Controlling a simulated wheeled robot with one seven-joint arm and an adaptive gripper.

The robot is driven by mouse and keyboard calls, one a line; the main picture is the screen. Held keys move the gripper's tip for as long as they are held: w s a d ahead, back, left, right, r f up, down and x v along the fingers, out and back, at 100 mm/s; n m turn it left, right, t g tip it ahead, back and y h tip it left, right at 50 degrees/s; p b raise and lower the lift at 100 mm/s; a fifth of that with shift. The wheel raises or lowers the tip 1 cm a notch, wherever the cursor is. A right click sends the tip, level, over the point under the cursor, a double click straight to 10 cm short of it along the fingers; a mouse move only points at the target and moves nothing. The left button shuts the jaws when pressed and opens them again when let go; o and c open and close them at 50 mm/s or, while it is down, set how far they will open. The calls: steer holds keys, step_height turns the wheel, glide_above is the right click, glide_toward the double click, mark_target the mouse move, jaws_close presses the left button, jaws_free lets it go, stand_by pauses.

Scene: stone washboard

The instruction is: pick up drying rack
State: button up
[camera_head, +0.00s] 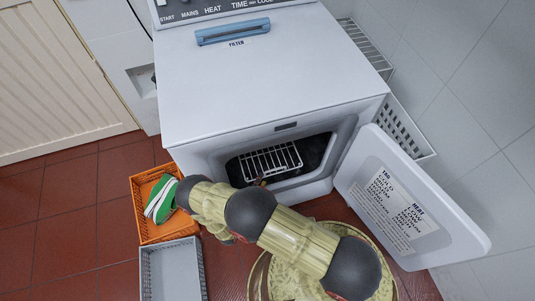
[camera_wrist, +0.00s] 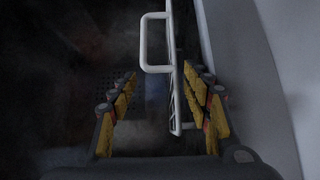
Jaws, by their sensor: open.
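The drying rack (camera_head: 270,161) is a white wire rack inside the open front of the white dryer (camera_head: 265,75). In the wrist view the rack (camera_wrist: 175,95) appears nearly edge-on, with a looped white end at the top. My gripper (camera_wrist: 160,80) is open, with yellow and black fingers on either side. The rack's edge lies between the fingers, closer to the right one. I cannot tell whether it touches that finger. In the head view my arm hides most of the gripper at the dryer opening.
The dryer door (camera_head: 410,205) stands open at the right. A round yellowish tub (camera_head: 380,285) is below my arm.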

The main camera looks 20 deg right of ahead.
mark_target(265, 173)
steer(key=b+x, duration=0.1)
steer(key=x, duration=0.4)
steer(key=shift+c, duration=0.2)
steer(key=shift+f, duration=0.1)
steer(key=c, duration=1.1)
steer(key=shift+c, duration=0.5)
